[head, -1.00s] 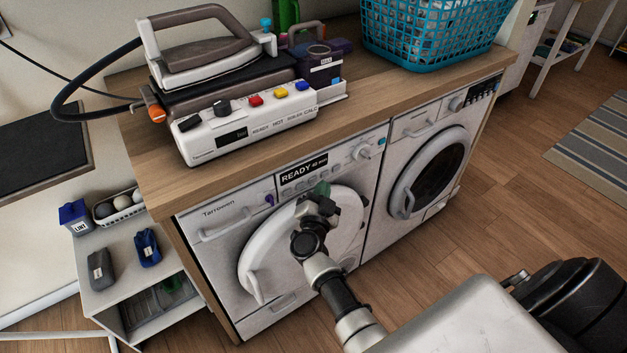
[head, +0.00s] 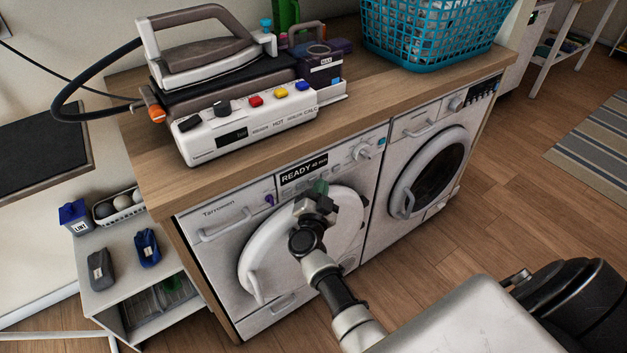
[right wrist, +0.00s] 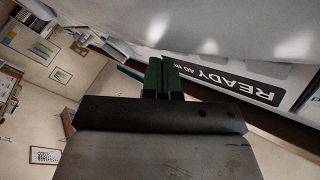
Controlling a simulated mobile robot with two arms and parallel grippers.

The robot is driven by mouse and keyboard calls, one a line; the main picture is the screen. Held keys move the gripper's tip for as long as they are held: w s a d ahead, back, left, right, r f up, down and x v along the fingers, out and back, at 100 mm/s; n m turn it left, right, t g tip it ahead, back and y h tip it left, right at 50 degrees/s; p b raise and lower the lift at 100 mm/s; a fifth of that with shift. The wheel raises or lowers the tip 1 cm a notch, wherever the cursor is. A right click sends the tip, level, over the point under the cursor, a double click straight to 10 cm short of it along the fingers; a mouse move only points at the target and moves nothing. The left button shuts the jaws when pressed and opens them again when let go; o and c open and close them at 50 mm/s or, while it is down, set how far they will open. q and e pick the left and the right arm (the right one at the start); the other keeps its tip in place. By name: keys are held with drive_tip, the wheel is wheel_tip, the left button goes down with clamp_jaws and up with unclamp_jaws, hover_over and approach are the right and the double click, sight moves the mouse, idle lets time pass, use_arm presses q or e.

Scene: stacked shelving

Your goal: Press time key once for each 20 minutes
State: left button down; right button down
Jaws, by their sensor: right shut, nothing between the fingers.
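The left-hand washing machine (head: 222,250) has a black display (head: 302,172) on its front panel. The display reads READY with smaller text, which looks like 40 min. It also shows upside down in the right wrist view (right wrist: 228,83). Small keys lie along the panel by the display; their labels are too small to read, so I cannot tell which is the time key. My right gripper (head: 320,187) is shut and empty, its green fingertips just below the display. In the right wrist view the fingers (right wrist: 162,75) point at the panel beside the display; contact is unclear. My left gripper is out of view.
A round knob (head: 362,152) sits right of the display. The round white door (head: 262,243) is below my gripper. A steam iron station (head: 250,125) and a blue basket (head: 430,40) stand on the wooden top. A second machine (head: 430,165) is at right.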

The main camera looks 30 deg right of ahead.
drive_tip(key=shift+w+r, duration=0.35)
drive_tip(key=shift+r, duration=0.15)
idle(1.4)
drive_tip(key=shift+s, duration=0.1)
drive_tip(key=shift+f+p, duration=0.2)
drive_tip(key=shift+p, duration=0.1)
drive_tip(key=shift+s, duration=0.1)
drive_tip(key=s+p, duration=0.2)
drive_tip(key=s, duration=0.3)
drive_tip(key=shift+d+f+p, duration=0.15)
drive_tip(key=shift+f+p, duration=0.15)
drive_tip(key=shift+p, duration=0.1)
idle(0.5)
